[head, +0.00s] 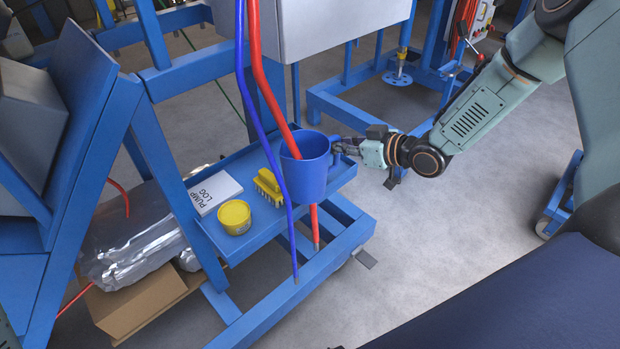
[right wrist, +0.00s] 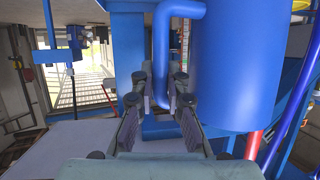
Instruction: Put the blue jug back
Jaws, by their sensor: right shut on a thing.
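The blue jug (head: 308,172) is upright, over the right end of the blue shelf tray (head: 344,178) in the head view. Whether its base touches the tray is hidden. My right gripper (head: 345,147) reaches it from the right and is shut on its handle. In the right wrist view the jug body (right wrist: 235,70) fills the right side, and its handle (right wrist: 161,60) runs down between the fingers of my right gripper (right wrist: 160,108). My left gripper is in neither view.
A yellow tub (head: 235,217), a yellow brush (head: 268,187) and a pump log (head: 214,192) lie on the tray. A blue hose (head: 262,120) hangs by the jug's left side. A red hose (head: 265,75) overlaps its mouth. Open floor (head: 430,235) lies right.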

